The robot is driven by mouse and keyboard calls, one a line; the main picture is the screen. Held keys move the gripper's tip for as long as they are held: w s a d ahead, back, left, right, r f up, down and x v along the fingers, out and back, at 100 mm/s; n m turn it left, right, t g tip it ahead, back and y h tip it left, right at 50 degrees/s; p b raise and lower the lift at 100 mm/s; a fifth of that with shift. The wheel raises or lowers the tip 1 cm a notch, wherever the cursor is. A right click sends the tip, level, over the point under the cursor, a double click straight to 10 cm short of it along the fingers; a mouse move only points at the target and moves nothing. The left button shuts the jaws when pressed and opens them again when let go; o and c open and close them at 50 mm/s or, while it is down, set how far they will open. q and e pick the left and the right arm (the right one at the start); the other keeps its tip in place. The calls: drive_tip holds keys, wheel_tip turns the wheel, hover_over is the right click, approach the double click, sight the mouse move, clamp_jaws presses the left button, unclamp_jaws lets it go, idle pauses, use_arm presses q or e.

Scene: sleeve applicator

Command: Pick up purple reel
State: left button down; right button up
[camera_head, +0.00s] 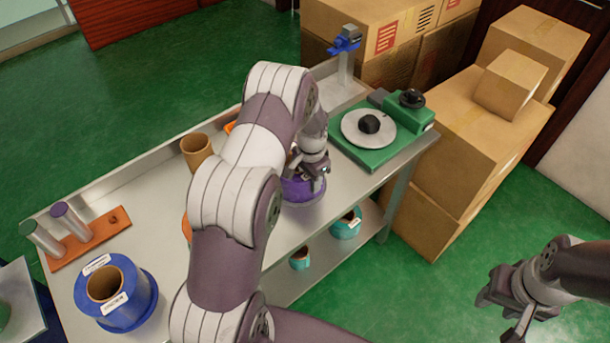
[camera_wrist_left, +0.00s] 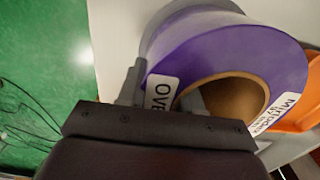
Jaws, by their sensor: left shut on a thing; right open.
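The purple reel (camera_head: 303,189) sits at the middle of the metal table, partly hidden under my left gripper (camera_head: 308,172). In the left wrist view the purple reel (camera_wrist_left: 235,65) shows its brown cardboard core and white labels. My left gripper (camera_wrist_left: 160,95) is shut on the reel's wall, with one finger outside it and the other inside the core. I cannot tell whether the reel is clear of the table. My right gripper (camera_head: 508,302) is open and empty, over the green floor at the lower right.
A green machine with a round plate (camera_head: 375,135) stands at the table's right end. A blue reel (camera_head: 117,292) stands at the left, near an orange board with two posts (camera_head: 88,238). A brown tube (camera_head: 196,150) stands at the back. Teal reels (camera_head: 346,224) lie on the lower shelf. Cardboard boxes (camera_head: 450,150) stack at right.

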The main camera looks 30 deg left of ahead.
use_arm(q)
drive_tip(key=shift+w+r, duration=0.15)
drive_tip(key=shift+r, duration=0.5)
wheel_tip(320, 180, up, 3)
drive_tip(key=shift+f+b, duration=0.15)
drive_tip(key=shift+b, duration=0.2)
drive_tip(key=w+d+r+b, duration=0.1)
drive_tip(key=d+r, duration=0.6)
drive_tip(key=d, duration=0.4)
drive_tip(key=shift+w+d+b, duration=0.25)
drive_tip(key=shift+d+b, duration=0.1)
drive_tip(key=shift+b, duration=0.05)
